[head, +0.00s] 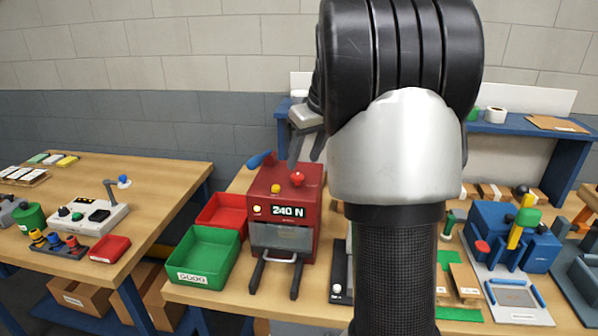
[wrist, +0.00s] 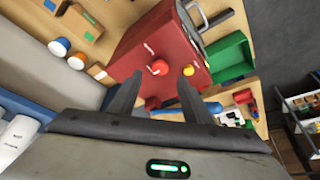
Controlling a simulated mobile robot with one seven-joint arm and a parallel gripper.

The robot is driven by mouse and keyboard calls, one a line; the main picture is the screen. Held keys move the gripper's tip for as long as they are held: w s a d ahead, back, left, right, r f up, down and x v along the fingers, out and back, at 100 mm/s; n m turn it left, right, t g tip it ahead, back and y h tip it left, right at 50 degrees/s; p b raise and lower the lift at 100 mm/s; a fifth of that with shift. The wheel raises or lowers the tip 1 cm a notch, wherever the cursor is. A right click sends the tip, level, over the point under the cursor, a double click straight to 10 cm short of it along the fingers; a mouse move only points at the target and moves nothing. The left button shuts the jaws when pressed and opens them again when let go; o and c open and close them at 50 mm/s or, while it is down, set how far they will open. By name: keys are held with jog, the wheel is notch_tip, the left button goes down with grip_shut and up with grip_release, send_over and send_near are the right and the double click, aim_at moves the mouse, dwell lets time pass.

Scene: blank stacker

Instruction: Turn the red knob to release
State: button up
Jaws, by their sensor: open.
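The red knob (head: 297,179) sits on top of the red machine (head: 285,190), towards its right side. In the wrist view the red knob (wrist: 160,67) appears just beyond and between my two fingertips. My gripper (wrist: 160,75) is open and empty, with a finger on either side of the line to the knob. In the head view my gripper (head: 308,155) is above and behind the machine top, partly hidden by my arm. I cannot tell the exact gap between the fingers and the knob.
A yellow knob (wrist: 188,70) sits close to my right finger; a blue lever (head: 261,159) is at the machine's back left. The machine's display (head: 288,211) reads 240 N. Green (head: 203,257) and red (head: 222,213) bins stand to its left.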

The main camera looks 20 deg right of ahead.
aim_at(297, 176)
jog(key=x, duration=0.5)
jog(key=shift+a+f, duration=0.1)
jog(key=shift+f, duration=0.15)
jog(key=c, duration=1.1)
jog(key=shift+o, duration=0.2)
